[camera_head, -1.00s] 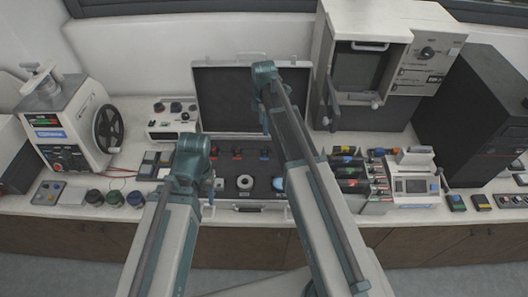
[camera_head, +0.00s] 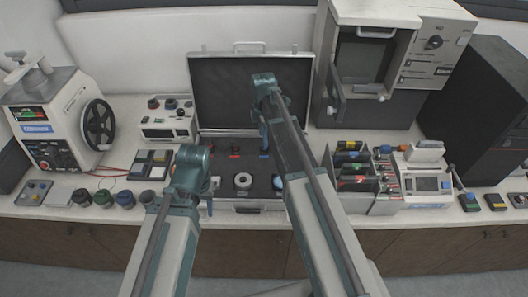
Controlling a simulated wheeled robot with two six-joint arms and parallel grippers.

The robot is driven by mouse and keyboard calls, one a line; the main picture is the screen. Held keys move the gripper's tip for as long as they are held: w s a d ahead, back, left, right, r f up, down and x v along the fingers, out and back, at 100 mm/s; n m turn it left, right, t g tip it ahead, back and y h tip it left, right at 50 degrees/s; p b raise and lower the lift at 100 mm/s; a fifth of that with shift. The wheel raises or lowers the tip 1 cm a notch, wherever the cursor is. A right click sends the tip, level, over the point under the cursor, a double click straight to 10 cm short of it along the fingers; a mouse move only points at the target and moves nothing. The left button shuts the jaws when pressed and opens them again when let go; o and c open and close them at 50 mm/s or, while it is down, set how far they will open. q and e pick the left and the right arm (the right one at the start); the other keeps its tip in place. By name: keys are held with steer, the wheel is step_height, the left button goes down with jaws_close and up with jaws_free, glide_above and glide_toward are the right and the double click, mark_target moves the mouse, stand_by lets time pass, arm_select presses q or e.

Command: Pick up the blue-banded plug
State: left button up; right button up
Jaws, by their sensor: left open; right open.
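The open case (camera_head: 192,95) stands mid-counter with its dark lid raised at the back. In its dark tray sit a red-banded plug (camera_head: 235,150) and, further right, what looks like the blue-banded plug (camera_head: 264,153), mostly hidden by my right gripper. My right gripper (camera_head: 264,142) points down over the back of the tray, open, right above or around that plug; I cannot tell if they touch. My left gripper (camera_head: 210,206) is open and empty at the case's front left edge. A white ring (camera_head: 243,181) lies in the front of the tray.
A press with a black handwheel (camera_head: 99,125) stands left, with several dark round pots (camera_head: 103,198) before it. Right of the case are a rack of coloured items (camera_head: 352,172), a white device (camera_head: 425,185) and a tall cabinet with an open door (camera_head: 335,95).

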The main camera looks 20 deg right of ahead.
mark_target(264, 150)
step_height(264, 150, down, 5)
steer(key=b, duration=0.4)
steer(key=shift+d+b, duration=0.1)
steer(key=shift+b, duration=0.2)
jaws_close()
